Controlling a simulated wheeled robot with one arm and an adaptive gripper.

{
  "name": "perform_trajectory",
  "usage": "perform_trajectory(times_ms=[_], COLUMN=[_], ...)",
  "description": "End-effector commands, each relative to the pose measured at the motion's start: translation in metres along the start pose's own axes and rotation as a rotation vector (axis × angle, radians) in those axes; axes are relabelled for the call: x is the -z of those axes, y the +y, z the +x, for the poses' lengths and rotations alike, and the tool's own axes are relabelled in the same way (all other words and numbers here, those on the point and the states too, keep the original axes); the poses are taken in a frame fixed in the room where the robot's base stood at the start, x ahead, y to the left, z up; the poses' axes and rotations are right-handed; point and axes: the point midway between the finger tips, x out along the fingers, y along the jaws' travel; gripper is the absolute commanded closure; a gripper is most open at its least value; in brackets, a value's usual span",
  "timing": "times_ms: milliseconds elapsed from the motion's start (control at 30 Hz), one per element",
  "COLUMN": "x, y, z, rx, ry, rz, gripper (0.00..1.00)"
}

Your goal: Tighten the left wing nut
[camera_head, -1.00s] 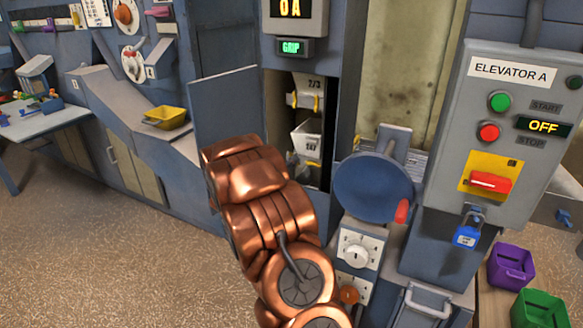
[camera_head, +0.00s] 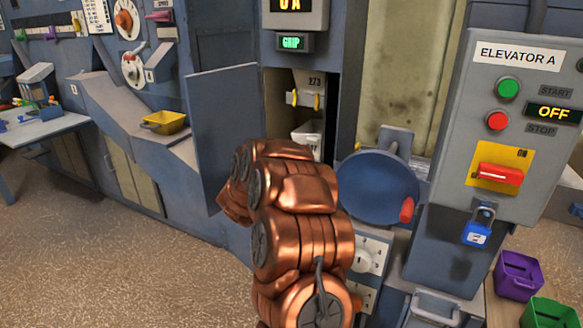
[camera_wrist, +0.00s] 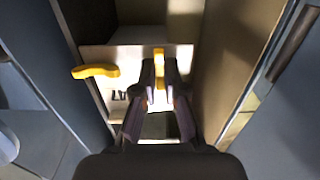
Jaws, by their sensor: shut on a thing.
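In the wrist view my gripper (camera_wrist: 159,72) is shut on a yellow wing nut (camera_wrist: 160,54), which stands upright between the two fingertips. A second yellow wing nut (camera_wrist: 95,71) lies nearly level to the left on the same pale bucket face (camera_wrist: 125,55). Dark number marks on that face are partly hidden. In the head view my arm hides the gripper and the lower part of the elevator opening. A bucket marked 273 (camera_head: 305,85) shows there with two small yellow nuts, and part of a white bucket (camera_head: 306,134) shows below it.
An open blue door (camera_head: 222,130) stands left of the opening. A blue wheel with a red handle (camera_head: 375,185) stands close on the right. The Elevator A panel (camera_head: 515,135) reads OFF, with a blue padlock (camera_head: 478,234) below. A yellow bin (camera_head: 165,122) sits at left.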

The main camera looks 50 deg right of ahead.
Motion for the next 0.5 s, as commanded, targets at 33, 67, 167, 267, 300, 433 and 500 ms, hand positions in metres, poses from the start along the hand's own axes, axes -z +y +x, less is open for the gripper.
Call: perform_trajectory(times_ms=[33, 67, 167, 267, 300, 433, 500], x=[-0.0007, -0.0005, 0.0001, 0.0004, 0.0004, 0.0007, 0.0006], y=[-0.0002, -0.0002, -0.0001, -0.0001, -0.0001, 0.0000, 0.0000], z=[-0.0001, -0.0002, -0.0002, -0.0001, -0.0001, -0.0001, 0.0000], rx=[0.000, 0.000, 0.000, 0.000, 0.000, 0.000, 0.000], ry=[0.000, 0.000, 0.000, 0.000, 0.000, 0.001, 0.001], rz=[0.013, 0.019, 0.033, 0.040, 0.041, 0.042, 0.042], gripper=[1.00, 1.00, 1.00, 1.00, 1.00, 1.00, 1.00])
